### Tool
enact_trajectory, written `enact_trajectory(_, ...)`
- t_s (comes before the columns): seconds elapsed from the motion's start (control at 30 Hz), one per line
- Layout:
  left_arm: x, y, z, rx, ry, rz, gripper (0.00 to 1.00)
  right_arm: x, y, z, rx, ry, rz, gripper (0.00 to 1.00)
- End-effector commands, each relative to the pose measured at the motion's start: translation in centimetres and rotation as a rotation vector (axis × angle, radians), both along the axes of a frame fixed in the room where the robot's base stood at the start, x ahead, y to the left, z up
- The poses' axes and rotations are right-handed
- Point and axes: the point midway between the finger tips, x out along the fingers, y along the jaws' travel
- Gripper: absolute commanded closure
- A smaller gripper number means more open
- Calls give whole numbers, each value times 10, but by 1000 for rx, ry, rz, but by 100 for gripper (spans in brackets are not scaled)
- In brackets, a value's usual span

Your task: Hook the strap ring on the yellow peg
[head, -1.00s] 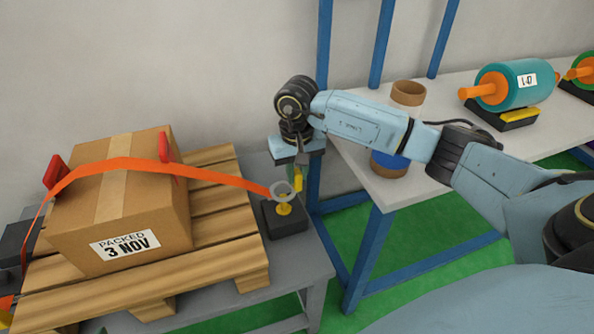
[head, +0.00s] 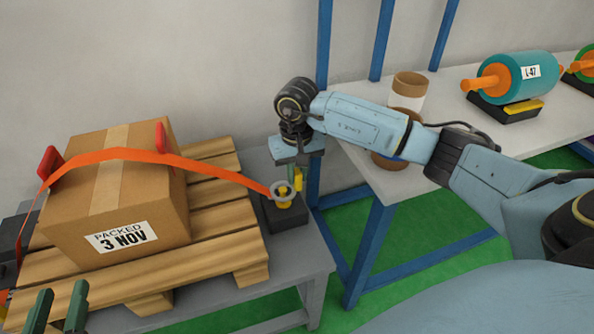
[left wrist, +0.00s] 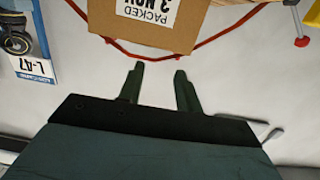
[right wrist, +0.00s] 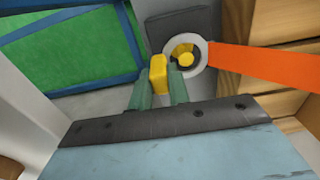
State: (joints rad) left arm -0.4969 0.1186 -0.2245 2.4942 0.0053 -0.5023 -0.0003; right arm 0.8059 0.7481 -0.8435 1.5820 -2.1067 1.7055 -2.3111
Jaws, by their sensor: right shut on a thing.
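The orange strap (head: 205,168) runs over the cardboard box (head: 120,195) and ends in a grey ring (head: 273,191). The yellow peg (head: 284,203) stands on a dark block (head: 290,217). Its top shows through the ring in the head view, and the right wrist view also shows the peg (right wrist: 186,58) inside the ring (right wrist: 203,57). The ring seems to be around the peg, still above its base. My right gripper (head: 298,177) is shut on a yellow tab (right wrist: 158,76) beside the ring. My left gripper (head: 62,298) is open and empty.
The box sits on a wooden pallet (head: 225,220) on a grey bench (head: 290,262). A white table (head: 440,170) on the right bears a teal roller (head: 520,75) and a brown-rimmed cylinder (head: 408,88). My right arm reaches over this table.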

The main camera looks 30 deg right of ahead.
Motion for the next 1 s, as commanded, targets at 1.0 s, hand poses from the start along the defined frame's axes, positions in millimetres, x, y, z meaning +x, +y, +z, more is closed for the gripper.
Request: enact_trajectory(1.0,-8,-11,70,-132,-422,-28,66,0,0,-24,0,0,0,100)
